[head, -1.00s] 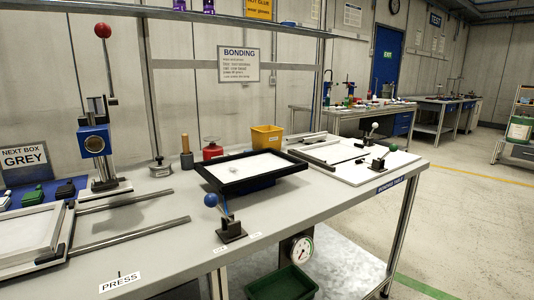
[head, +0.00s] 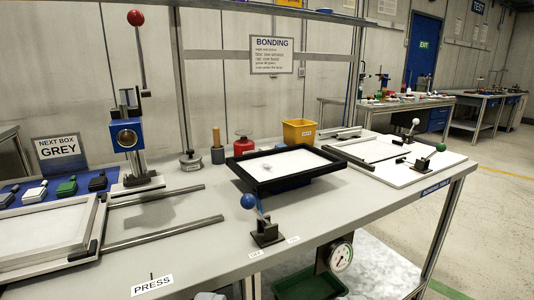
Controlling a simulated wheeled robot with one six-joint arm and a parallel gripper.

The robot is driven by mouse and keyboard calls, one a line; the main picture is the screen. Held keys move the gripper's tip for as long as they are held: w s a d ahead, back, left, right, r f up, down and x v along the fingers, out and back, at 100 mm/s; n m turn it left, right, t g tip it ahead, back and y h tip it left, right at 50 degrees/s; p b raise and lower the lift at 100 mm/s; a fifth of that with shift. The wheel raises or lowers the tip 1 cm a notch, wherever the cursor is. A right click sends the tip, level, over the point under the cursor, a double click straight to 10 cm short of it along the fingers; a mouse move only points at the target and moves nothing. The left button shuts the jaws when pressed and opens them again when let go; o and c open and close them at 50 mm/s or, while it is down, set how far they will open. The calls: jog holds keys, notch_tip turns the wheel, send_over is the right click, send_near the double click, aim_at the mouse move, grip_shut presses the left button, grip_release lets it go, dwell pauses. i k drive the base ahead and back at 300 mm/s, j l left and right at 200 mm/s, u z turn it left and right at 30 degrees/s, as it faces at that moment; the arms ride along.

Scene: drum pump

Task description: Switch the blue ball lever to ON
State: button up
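The blue ball lever (head: 250,203) stands near the front edge of the bonding table (head: 190,245). Its blue ball tops a short metal rod on a dark base block (head: 267,234). The rod tilts to the left, toward the upper left of the base. Two small white labels lie at the table edge by the base, a left one (head: 255,254) and a right one (head: 293,239); their text is too small to read. My gripper is not in view.
A black-rimmed tray (head: 258,187) sits behind the lever. A red-ball press (head: 128,135) stands at the back left, with rails (head: 160,233) before it. White-ball (head: 415,122) and green-ball (head: 440,147) levers stand at right. A gauge (head: 341,257) hangs below the edge. Air around the blue ball is clear.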

aim_at(248, 201)
jog(key=l, duration=0.15)
jog(key=j, duration=0.15)
jog(key=i+l, duration=0.1)
jog(key=i, duration=0.95)
jog(key=u, duration=0.4)
jog(key=l, duration=0.1)
